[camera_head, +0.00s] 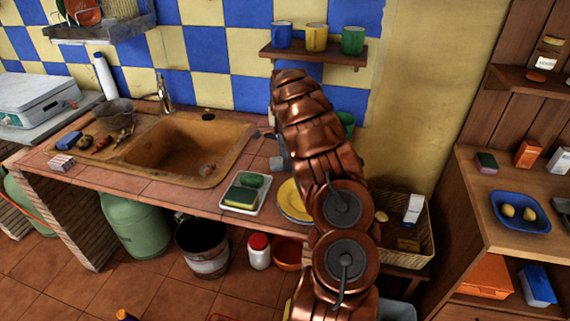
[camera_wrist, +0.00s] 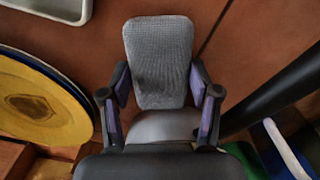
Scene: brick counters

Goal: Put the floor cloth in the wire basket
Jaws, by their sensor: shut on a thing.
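The grey, finely woven cloth (camera_wrist: 160,45) stands out between the two fingers of my gripper (camera_wrist: 160,88) in the wrist view. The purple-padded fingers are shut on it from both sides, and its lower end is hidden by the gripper. It is held over the tiled counter (camera_wrist: 225,70), beside the yellow plates (camera_wrist: 38,108). In the head view my copper arm hides most of the gripper; a small grey patch beside the arm may be the cloth. I cannot make out a wire basket with certainty; a wicker-looking basket (camera_head: 420,258) stands right of my arm.
A white tray (camera_head: 258,204) with a sponge lies left of the plates (camera_head: 290,199). The sink (camera_head: 190,150) is further left. Mugs stand on a wall shelf (camera_head: 318,54) above. A wooden cabinet (camera_head: 510,182) is at the right. A dark bar (camera_wrist: 270,97) crosses the wrist view.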

